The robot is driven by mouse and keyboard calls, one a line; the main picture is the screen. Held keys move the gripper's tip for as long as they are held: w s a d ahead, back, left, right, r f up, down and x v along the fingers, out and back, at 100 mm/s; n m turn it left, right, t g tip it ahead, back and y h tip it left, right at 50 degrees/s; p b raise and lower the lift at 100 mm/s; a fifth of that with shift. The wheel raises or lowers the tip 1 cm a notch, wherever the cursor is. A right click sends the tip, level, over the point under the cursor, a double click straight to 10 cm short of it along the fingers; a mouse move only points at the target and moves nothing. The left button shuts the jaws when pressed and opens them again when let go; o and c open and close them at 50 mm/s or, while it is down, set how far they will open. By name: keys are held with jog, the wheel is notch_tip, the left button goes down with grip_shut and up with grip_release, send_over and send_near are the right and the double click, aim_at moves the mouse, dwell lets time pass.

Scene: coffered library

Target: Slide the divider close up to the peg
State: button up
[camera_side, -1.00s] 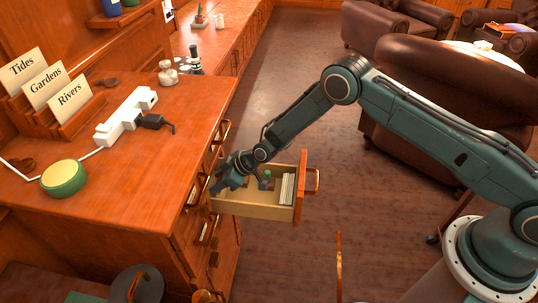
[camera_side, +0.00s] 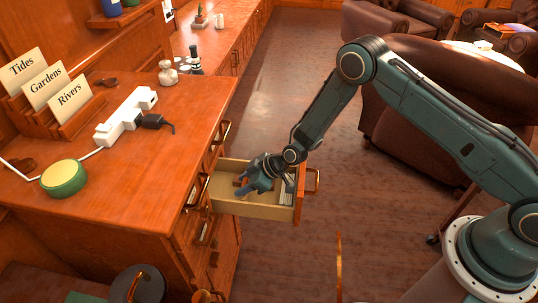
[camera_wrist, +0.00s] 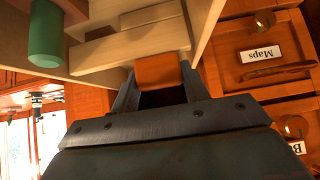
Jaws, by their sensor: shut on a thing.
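The drawer (camera_side: 255,212) stands pulled out of the wooden cabinet. My gripper (camera_side: 245,189) reaches down into it in the side view. In the wrist view my gripper (camera_wrist: 155,85) is shut on the orange-brown divider (camera_wrist: 157,70), whose upper part shows between the two dark fingers. The green peg (camera_wrist: 45,35) stands to the left of the divider in the wrist view, with a visible gap between them. In the side view the peg is not visible; my gripper and wrist cover part of the drawer's inside.
White cards (camera_side: 289,184) stand at the drawer's front end, by its handle (camera_side: 314,180). Pale wooden slabs (camera_wrist: 130,46) lie beside the divider in the wrist view. The cabinet top (camera_side: 165,180) holds a power strip (camera_side: 125,116) and a green-and-yellow round object (camera_side: 63,178).

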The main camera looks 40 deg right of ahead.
jog(key=o, duration=1.1)
jog(key=shift+r, duration=0.1)
notch_tip(320, 180, up, 20)
jog(key=shift+f, duration=0.1)
dwell(0.3)
